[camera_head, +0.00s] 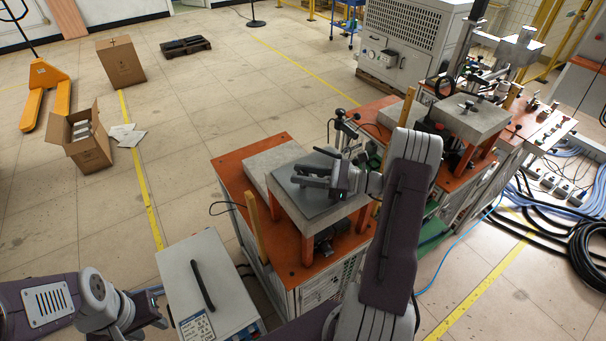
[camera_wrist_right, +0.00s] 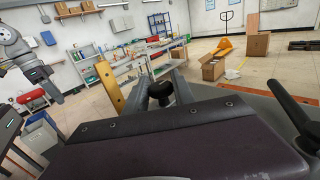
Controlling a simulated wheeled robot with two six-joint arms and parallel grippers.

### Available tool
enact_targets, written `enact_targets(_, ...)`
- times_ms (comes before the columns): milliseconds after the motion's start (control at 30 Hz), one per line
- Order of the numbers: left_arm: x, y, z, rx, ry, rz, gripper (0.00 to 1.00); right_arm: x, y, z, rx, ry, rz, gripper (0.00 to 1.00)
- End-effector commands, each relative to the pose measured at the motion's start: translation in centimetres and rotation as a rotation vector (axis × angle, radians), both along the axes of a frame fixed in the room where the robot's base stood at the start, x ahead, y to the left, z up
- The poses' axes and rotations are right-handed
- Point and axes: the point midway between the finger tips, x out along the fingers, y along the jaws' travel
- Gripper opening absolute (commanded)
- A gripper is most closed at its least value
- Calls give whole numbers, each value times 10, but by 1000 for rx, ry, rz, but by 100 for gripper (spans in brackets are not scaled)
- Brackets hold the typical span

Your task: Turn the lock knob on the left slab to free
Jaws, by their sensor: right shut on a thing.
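The left slab (camera_head: 310,208) is a dark grey plate on the orange-legged frame at the centre of the head view. My right gripper (camera_head: 303,174) reaches over it from the right, low above its surface. In the right wrist view a black round knob (camera_wrist_right: 160,92) sits between the two fingers of my right gripper (camera_wrist_right: 162,84), which is shut on it. The gripper hides the knob in the head view. Its turn position cannot be told. My left gripper (camera_head: 152,308) is at the lower left, away from the slab; its finger opening is unclear.
A black bar handle (camera_head: 327,153) stands beside my right gripper; it also shows in the wrist view (camera_wrist_right: 292,106). A second slab (camera_head: 468,118) stands further right. A grey box with a black handle (camera_head: 207,290) is at the front. Open floor lies left.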

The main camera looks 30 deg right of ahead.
Motion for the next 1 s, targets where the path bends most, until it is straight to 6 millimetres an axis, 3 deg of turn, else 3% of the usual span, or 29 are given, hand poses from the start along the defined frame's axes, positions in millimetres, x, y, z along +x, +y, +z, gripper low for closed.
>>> enact_targets(33, 0, 0, 0, 0, 0, 0, 36, 0, 0, 0, 1, -1, 0, 0)
enact_targets(67, 0, 0, 0, 0, 0, 0, 36, 0, 0, 0, 1, -1, 0, 39)
enact_targets(100, 0, 0, 0, 0, 0, 0, 36, 0, 0, 0, 1, -1, 0, 50)
enact_targets(467, 0, 0, -3, 0, 0, 0, 36, -3, -5, -1, -1, -2, -2, 50)
enact_targets(800, 0, 0, -29, 0, 0, 0, 36, -47, -58, -3, -2, -2, -4, 50)
enact_targets(1000, 0, 0, -32, 0, 0, 0, 36, -58, -70, 0, -1, -1, -1, 50)
